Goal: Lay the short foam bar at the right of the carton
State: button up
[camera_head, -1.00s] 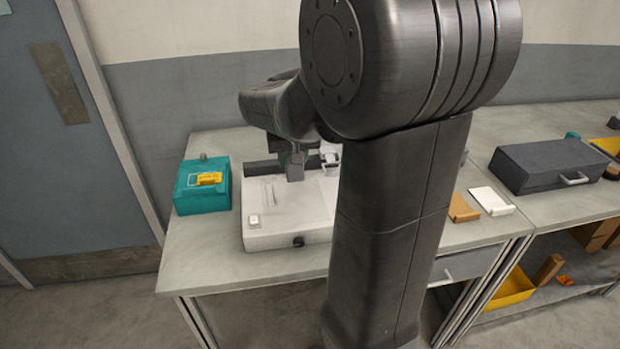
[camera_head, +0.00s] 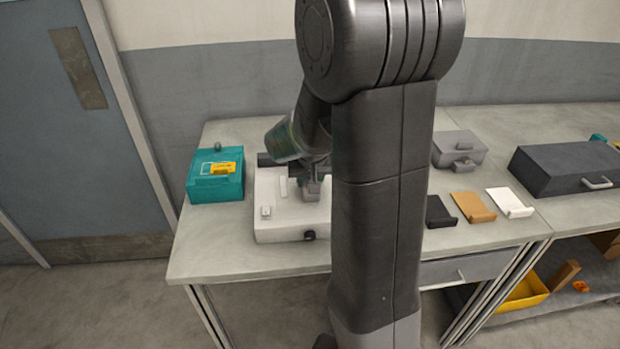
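My gripper (camera_head: 312,190) points down over the right part of a white case-like unit (camera_head: 275,228) on the table. My arm hides much of that unit, and I cannot tell whether the fingers are open or hold anything. A small pale bar (camera_head: 283,187) lies or stands on top of the unit, left of my gripper. A dark bar-like piece (camera_head: 265,160) shows at its back edge. I cannot tell which piece is the short foam bar. No carton is clearly recognisable; it may be hidden behind my arm.
A teal box (camera_head: 215,190) with a yellow label stands left on the table (camera_head: 225,262). Right of my arm are a grey box (camera_head: 460,148) and black (camera_head: 439,212), brown (camera_head: 473,206) and white (camera_head: 510,202) flat pieces. A dark case (camera_head: 570,168) lies farther right. The front left tabletop is clear.

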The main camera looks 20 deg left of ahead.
jog(key=shift+f, duration=0.1)
jog(key=o, duration=0.6)
jog(key=shift+f, duration=0.1)
jog(key=shift+c, duration=0.2)
jog(key=o, duration=0.4)
